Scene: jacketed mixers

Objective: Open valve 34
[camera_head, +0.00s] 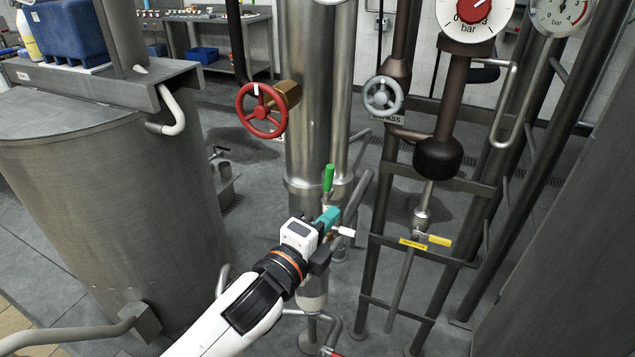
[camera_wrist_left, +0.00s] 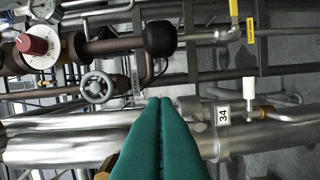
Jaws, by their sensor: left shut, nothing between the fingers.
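Valve 34 shows in the left wrist view as a white handle (camera_wrist_left: 249,88) on a brass body (camera_wrist_left: 263,112), beside a white plate marked 34 (camera_wrist_left: 223,116) on the steel pipe. In the head view a white handle (camera_head: 346,232) pokes out just right of my left gripper (camera_head: 333,214); the gripper hides part of its fitting. My left gripper's teal fingers are pressed together and empty; they also show in the left wrist view (camera_wrist_left: 164,100). The fingertips are apart from the handle, which lies to their right there. My right gripper is not in view.
A green handle (camera_head: 328,178) stands upright close behind my left gripper. A yellow handle (camera_head: 440,240) sits on the rack to the right. A red handwheel (camera_head: 262,110) and a grey handwheel (camera_head: 383,96) are further up. A large steel vessel (camera_head: 110,190) fills the left.

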